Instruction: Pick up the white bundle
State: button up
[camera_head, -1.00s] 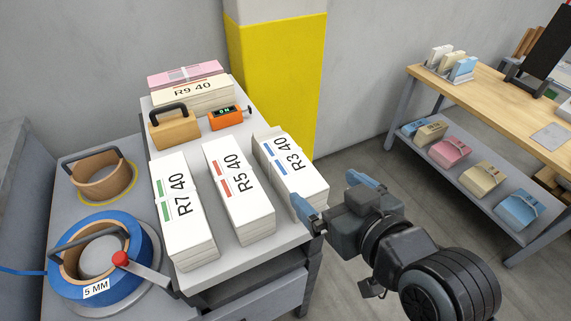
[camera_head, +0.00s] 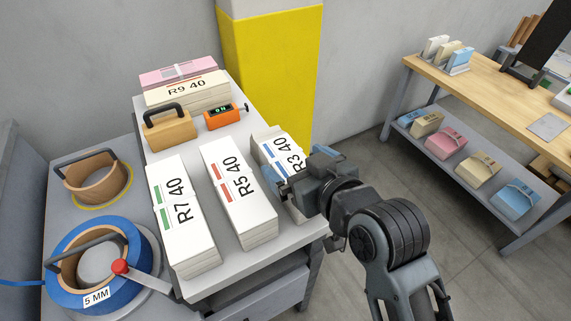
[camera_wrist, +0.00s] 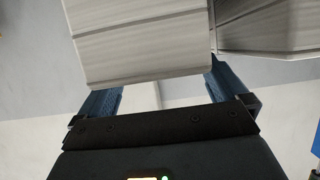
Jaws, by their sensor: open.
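Three white bundles lie side by side on the grey bench top: R7 (camera_head: 183,215) with a green mark, R5 (camera_head: 238,195) with a red mark, and R3 (camera_head: 272,150) with a blue mark. My gripper (camera_head: 303,175) is open at R3, with its blue fingers over or beside the bundle's near part. The wrist and fingers hide much of R3. In the wrist view, a white stack (camera_wrist: 140,45) fills the top, close to the open fingers (camera_wrist: 165,85). Whether it sits fully between them cannot be told. A second stack (camera_wrist: 265,25) shows at right.
A cream R9 bundle (camera_head: 190,90), a pink bundle (camera_head: 178,72), a brown handled block (camera_head: 170,131) and an orange device (camera_head: 224,117) stand behind. A blue strap reel (camera_head: 70,244) is at left. A wooden table (camera_head: 500,90) with a lower shelf stands at right.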

jog(key=shift+x, duration=1.2)
jog(key=shift+c, duration=0.5)
grip_shut()
jog(key=shift+r, duration=0.2)
